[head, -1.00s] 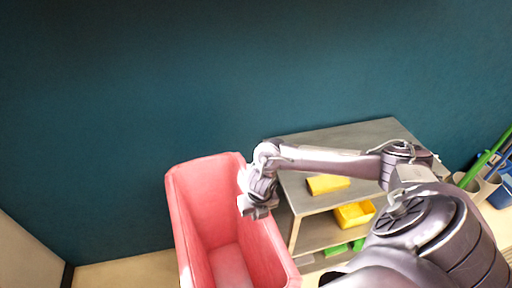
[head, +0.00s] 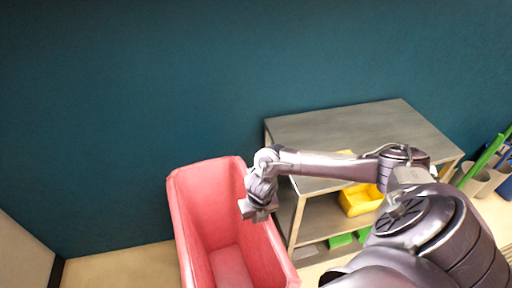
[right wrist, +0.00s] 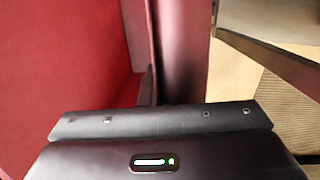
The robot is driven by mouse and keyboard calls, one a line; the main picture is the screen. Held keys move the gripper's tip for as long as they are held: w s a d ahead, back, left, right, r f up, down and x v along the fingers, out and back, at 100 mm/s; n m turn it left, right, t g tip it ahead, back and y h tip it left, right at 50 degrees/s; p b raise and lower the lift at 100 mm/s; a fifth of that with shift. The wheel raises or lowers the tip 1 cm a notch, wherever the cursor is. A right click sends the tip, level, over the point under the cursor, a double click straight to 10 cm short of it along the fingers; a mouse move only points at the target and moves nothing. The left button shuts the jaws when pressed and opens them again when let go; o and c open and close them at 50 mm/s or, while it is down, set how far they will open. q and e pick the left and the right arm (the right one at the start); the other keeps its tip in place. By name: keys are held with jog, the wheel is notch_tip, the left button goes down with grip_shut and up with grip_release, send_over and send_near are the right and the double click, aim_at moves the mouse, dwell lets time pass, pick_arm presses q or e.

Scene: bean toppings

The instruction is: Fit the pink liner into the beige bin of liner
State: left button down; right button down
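The pink liner (head: 205,222), a tall open box, stands at the lower middle of the head view, its bottom cut by the frame edge. My right gripper (head: 260,212) is at its right wall, near the rim. In the right wrist view, the liner's wall (right wrist: 182,50) runs down between the fingers of the gripper (right wrist: 165,98), and the gripper looks shut on it. The liner's red inside fills the left of that view. My left gripper is not in view. I cannot make out the beige bin of liner in either view.
A grey metal table (head: 350,130) with a lower shelf stands right of the liner, close to my right arm. A yellow bin (head: 360,199) and green items (head: 341,240) are on its lower levels. Grey containers (head: 476,182) stand at far right. A teal wall closes the back.

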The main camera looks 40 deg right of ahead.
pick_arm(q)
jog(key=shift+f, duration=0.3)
pick_arm(e)
jog(key=shift+f, duration=0.35)
jog(key=c, duration=1.6)
grip_release()
jog(key=r, duration=0.5)
jog(key=s+r, duration=0.1)
jog(key=r, duration=0.1)
jog(key=shift+r, duration=0.4)
